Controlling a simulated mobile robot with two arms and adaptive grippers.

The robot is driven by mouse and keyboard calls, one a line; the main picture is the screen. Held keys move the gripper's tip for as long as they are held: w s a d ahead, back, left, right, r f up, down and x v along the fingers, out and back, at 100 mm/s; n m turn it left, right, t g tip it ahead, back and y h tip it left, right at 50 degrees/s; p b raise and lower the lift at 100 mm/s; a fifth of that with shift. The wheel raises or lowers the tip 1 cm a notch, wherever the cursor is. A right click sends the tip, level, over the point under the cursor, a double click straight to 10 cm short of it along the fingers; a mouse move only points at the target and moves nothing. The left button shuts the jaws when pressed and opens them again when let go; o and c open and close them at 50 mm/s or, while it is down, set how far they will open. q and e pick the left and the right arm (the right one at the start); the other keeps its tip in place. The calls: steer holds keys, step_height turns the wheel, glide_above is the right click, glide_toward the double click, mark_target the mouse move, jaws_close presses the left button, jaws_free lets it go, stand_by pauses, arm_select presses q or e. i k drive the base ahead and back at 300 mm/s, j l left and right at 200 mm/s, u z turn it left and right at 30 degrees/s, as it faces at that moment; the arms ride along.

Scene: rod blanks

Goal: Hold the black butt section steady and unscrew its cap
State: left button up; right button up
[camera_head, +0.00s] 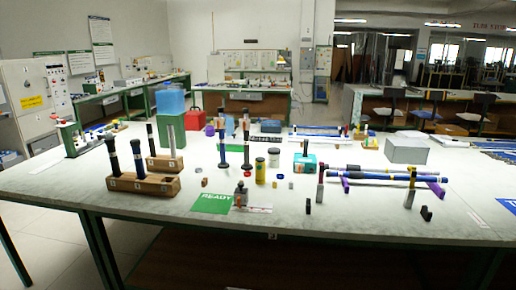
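Two black butt sections, a left one (113,156) and a right one (137,158), stand upright in a wooden block (158,187) at the front left of the table. Their upper ends look dark, and I cannot make out a separate cap on either. Two more dark upright pieces (223,152) (247,150) stand on round bases near the table's middle; I cannot tell whether they are butt sections. Neither of my grippers shows in the head view.
A second wooden block (165,163) holds thinner rods behind. A green READY card (212,203) lies near the front middle, beside a small metal device (240,195). Blue rods (372,178) rest on purple supports at right. The front edge is mostly clear.

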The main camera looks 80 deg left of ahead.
mark_target(112, 150)
steer(key=u, duration=3.75)
steer(key=i+l+z, duration=0.2)
steer(key=z, duration=0.2)
steer(key=i+l+z, duration=0.1)
steer(key=z, duration=0.3)
steer(key=i+z, duration=0.4)
steer(key=u, duration=1.45)
steer(key=j, duration=0.05)
